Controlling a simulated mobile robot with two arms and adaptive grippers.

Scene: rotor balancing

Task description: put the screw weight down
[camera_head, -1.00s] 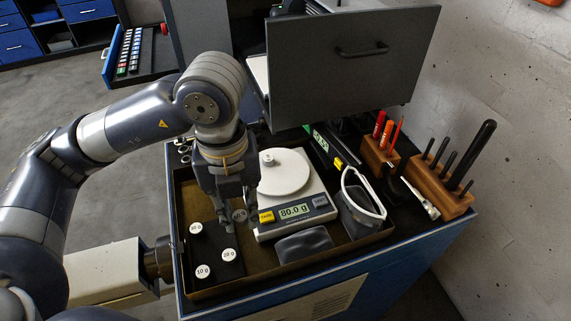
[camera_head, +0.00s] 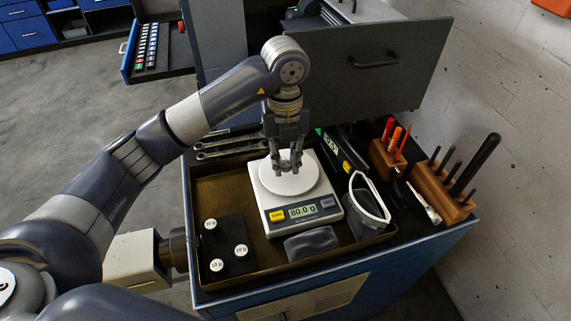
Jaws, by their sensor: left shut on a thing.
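My left gripper (camera_head: 287,164) points down over the white round pan (camera_head: 305,184) of the digital scale (camera_head: 290,221). It is shut on a small grey weight (camera_head: 285,167), mostly hidden by the fingers. I cannot tell whether the weight touches the pan or hangs just above it. The scale's display (camera_head: 303,212) reads 80.0 g. A black weight block (camera_head: 229,247) left of the scale holds three weights with white round labels, among them a 10 g weight (camera_head: 217,265) and a 20 g weight (camera_head: 241,250). My right gripper is not in view.
The scale and block are in a brown tray (camera_head: 218,193). Wooden tool racks (camera_head: 441,194) stand at right. Wrenches (camera_head: 230,146) lie behind, near a grey open drawer front (camera_head: 372,80).

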